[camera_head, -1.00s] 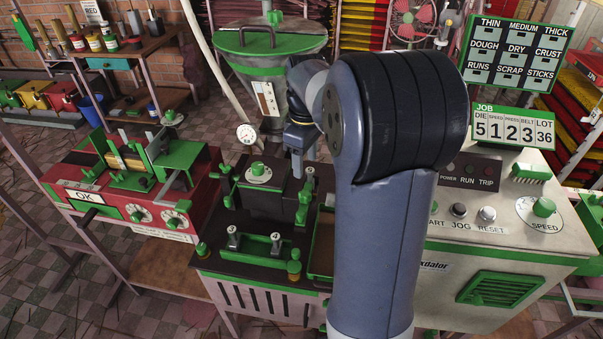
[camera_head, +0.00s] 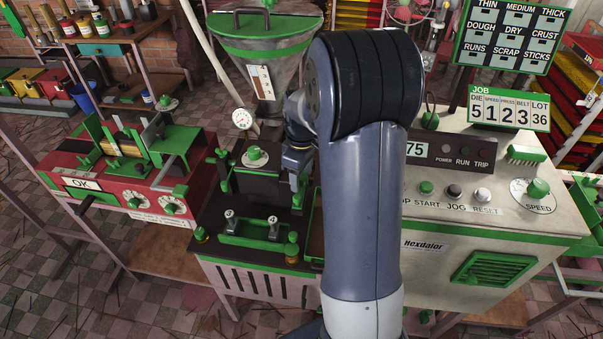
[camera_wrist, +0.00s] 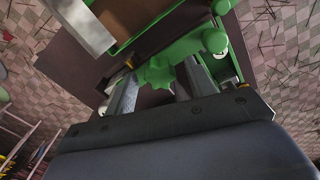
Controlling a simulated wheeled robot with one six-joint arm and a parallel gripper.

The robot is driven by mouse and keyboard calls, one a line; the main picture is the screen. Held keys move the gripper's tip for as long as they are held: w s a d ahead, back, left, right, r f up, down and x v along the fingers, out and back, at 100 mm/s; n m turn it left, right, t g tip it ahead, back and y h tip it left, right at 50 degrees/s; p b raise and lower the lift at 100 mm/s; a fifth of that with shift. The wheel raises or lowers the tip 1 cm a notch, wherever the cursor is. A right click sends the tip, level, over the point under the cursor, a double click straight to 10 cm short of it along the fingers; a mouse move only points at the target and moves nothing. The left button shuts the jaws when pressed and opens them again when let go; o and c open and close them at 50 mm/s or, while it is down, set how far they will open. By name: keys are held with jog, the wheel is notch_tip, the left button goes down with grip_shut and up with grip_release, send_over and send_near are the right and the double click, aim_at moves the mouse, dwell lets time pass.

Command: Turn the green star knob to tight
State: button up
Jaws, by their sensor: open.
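The green star knob (camera_wrist: 156,72) shows in the wrist view, between and just beyond the two grey fingers of my gripper (camera_wrist: 160,78). The fingers stand apart with the knob in the gap; I cannot tell whether either touches it. In the head view, my gripper (camera_head: 294,178) points down at the right side of the dark extruder (camera_head: 262,186). My arm and gripper largely hide the knob there. No tight mark is readable in either view.
A green rounded fitting (camera_wrist: 214,42) sits close to the right finger in the wrist view. A green-handled bracket (camera_head: 252,240) is at the extruder's front. A red machine (camera_head: 120,170) stands left, and a control cabinet (camera_head: 480,200) right. A hopper (camera_head: 268,70) rises behind.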

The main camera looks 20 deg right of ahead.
jog(key=shift+c, duration=0.4)
jog(key=c, duration=0.9)
